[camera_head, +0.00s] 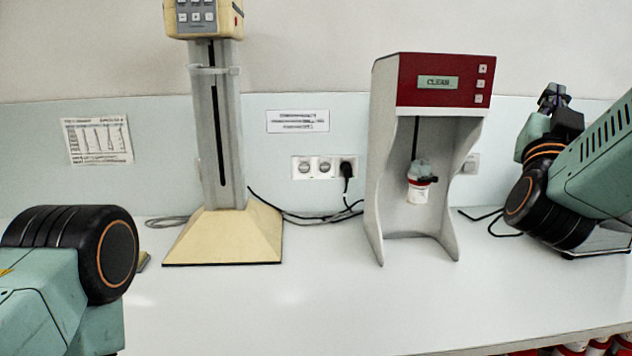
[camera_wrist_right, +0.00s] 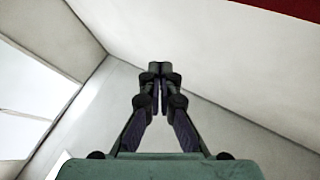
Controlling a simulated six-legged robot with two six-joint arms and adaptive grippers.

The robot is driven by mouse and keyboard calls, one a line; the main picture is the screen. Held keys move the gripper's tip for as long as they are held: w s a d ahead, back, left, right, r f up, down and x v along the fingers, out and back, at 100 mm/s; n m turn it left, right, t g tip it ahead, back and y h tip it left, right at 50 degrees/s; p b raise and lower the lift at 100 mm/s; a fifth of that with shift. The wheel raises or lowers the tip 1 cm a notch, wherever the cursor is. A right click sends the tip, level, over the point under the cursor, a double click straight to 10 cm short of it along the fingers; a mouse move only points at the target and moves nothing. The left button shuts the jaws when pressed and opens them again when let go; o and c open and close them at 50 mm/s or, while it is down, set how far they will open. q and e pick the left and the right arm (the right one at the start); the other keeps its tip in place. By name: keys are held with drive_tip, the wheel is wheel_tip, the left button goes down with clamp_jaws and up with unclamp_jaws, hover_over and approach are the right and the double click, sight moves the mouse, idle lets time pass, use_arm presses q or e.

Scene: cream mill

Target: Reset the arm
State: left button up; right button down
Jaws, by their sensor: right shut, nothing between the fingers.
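My right arm comes in from the right in the head view, folded, with its gripper (camera_head: 553,98) raised at the far right, to the right of the red and grey machine. In the right wrist view the right gripper (camera_wrist_right: 160,70) has its fingers together with nothing between them, in front of plain pale surfaces. Part of my left arm shows at the lower left of the head view; the left gripper is out of frame.
The machine (camera_head: 442,83) reads CLEAN and holds a small white cup (camera_head: 418,193). A cream-based column device (camera_head: 222,235) stands left of it. Cables and sockets (camera_head: 324,167) are behind. The white counter (camera_head: 300,300) is clear in front. Red and white containers (camera_head: 600,344) show at the lower right.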

drive_tip(key=w+a+f+n+g+y, duration=0.1)
drive_tip(key=a+f+n+y, duration=0.2)
drive_tip(key=f, duration=0.6)
drive_tip(key=w+a+f+n+g+y, duration=0.2)
drive_tip(key=f+y, duration=0.3)
drive_tip(key=f, duration=0.3)
drive_tip(key=s+a+f+n+g+y+b, duration=0.1)
drive_tip(key=s+a+f+g+y, duration=0.3)
drive_tip(key=f, duration=0.9)
drive_tip(key=s+f+n+g+b, duration=0.15)
drive_tip(key=s+f, duration=0.45)
drive_tip(key=f, duration=0.6)
drive_tip(key=s+a+f+g+b, duration=0.1)
drive_tip(key=s+f+g, duration=0.4)
drive_tip(key=s+f, duration=0.7)
drive_tip(key=s+a+f+n+g+b, duration=0.1)
drive_tip(key=s+f+g, duration=0.5)
drive_tip(key=s+f, duration=0.7)
drive_tip(key=s+a+b, duration=0.1)
drive_tip(key=s+b, duration=0.1)
drive_tip(key=s, duration=0.5)
drive_tip(key=shift+a+f+y, duration=0.15)
drive_tip(key=shift+f+y, duration=0.05)
drive_tip(key=shift+y, duration=0.2)
